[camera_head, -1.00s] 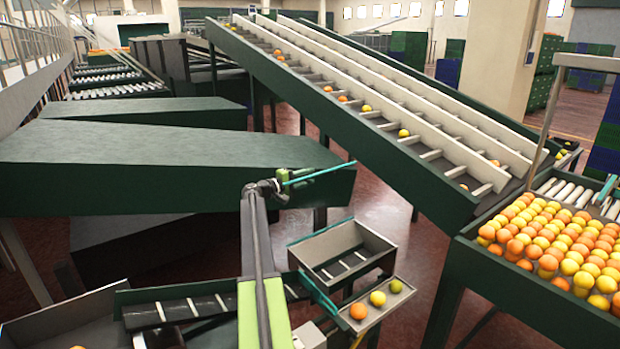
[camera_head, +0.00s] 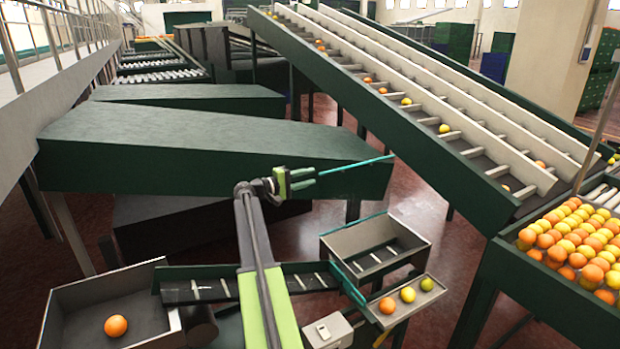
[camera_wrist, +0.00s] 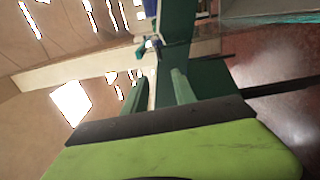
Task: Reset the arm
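My gripper (camera_head: 314,178) is at the end of my raised arm, in the middle of the head view, in front of a dark green slab-like table. Its two green fingers are apart with nothing between them. In the wrist view my gripper (camera_wrist: 162,88) also shows open and empty, the fingers pointing toward a green structure. Below and to the right, a small tray (camera_head: 414,303) holds an orange fruit (camera_head: 388,305), a yellow fruit (camera_head: 407,295) and a greenish fruit (camera_head: 427,284). A grey bin (camera_head: 75,296) at lower left holds one orange (camera_head: 115,326).
A sloped conveyor (camera_head: 400,125) carries scattered fruit. A large table of fruit (camera_head: 525,277) stands at right. The green table (camera_head: 200,150) lies close behind my gripper.

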